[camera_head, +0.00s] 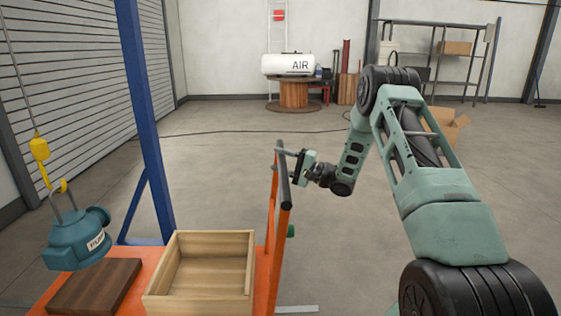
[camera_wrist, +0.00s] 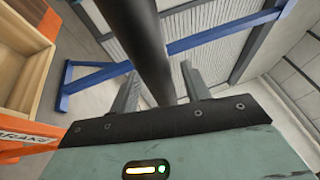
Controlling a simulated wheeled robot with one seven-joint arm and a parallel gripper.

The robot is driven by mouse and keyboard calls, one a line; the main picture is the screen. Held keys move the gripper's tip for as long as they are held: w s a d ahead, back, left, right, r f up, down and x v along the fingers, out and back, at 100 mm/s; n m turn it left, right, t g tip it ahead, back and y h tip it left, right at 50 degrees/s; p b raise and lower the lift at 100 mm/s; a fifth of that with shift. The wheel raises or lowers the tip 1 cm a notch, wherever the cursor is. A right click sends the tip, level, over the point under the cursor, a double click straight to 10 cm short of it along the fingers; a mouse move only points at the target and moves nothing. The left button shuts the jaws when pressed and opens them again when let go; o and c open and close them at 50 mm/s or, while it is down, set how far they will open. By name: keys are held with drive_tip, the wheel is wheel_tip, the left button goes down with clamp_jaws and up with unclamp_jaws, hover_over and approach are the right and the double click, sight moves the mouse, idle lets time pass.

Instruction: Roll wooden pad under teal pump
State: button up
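The teal pump (camera_head: 78,238) hangs at the left in the head view from a yellow hook (camera_head: 40,150). The dark wooden pad (camera_head: 95,286) lies flat on the orange cart (camera_head: 128,272). The pump overlaps the pad's far left corner in the picture; I cannot tell how much pad is beneath it. My gripper (camera_head: 290,158) is at the far end of the cart's dark handle bar (camera_head: 285,185). In the wrist view the bar (camera_wrist: 145,40) passes between the fingers of my gripper (camera_wrist: 163,92), with gaps showing on both sides.
A pale wooden box (camera_head: 205,292) sits on the cart beside the pad. A blue post (camera_head: 145,110) with a brace stands behind the cart. An air tank (camera_head: 288,64), shelf (camera_head: 455,50) and cardboard box (camera_head: 450,130) are farther back. Open floor lies beyond the cart.

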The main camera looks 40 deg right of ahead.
drive_tip(key=b+v, duration=0.1)
drive_tip(key=v, duration=1.6)
drive_tip(key=shift+s, duration=0.2)
drive_tip(key=shift+d, duration=0.15)
